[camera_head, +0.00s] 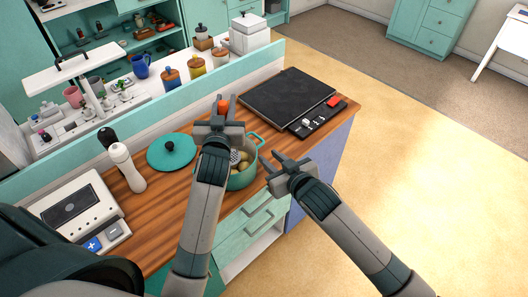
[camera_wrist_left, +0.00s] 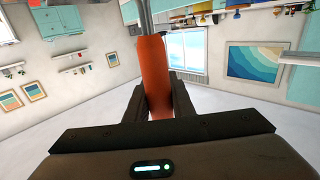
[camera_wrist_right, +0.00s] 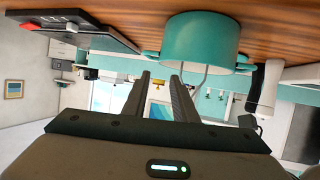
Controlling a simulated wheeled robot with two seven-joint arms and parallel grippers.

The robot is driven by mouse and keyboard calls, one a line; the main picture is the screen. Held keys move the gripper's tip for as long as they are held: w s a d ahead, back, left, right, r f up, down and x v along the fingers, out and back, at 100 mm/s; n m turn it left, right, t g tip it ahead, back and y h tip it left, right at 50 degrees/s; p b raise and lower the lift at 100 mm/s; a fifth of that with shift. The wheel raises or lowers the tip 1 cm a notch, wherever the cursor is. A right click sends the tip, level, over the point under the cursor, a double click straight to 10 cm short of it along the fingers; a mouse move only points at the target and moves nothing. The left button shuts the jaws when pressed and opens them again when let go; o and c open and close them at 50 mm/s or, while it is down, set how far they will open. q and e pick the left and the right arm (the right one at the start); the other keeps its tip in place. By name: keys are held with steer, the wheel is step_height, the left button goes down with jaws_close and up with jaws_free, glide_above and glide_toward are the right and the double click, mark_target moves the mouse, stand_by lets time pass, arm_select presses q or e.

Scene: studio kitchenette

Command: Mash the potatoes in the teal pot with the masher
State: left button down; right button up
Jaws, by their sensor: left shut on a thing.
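The teal pot (camera_head: 243,178) stands on the wooden counter with several potatoes (camera_head: 243,166) inside. It also shows in the right wrist view (camera_wrist_right: 205,42). My left gripper (camera_head: 222,106) is above the pot, shut on the masher's orange handle (camera_wrist_left: 153,75). The handle's top (camera_head: 223,106) shows between the fingers in the head view. The masher's grey head (camera_head: 235,157) is in the pot by the potatoes, partly hidden by my left arm. My right gripper (camera_head: 272,170) is open and empty, just right of the pot and apart from it.
The teal lid (camera_head: 171,151) lies left of the pot, near a white bottle (camera_head: 127,167) and a dark-topped shaker. A black cooktop (camera_head: 288,100) is behind the pot to the right. A raised ledge with jars runs along the back. The floor at right is clear.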

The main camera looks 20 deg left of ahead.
steer(key=shift+x, duration=5.9)
steer(key=shift+d+f, duration=0.1)
steer(key=shift+c, duration=0.4)
jaws_close()
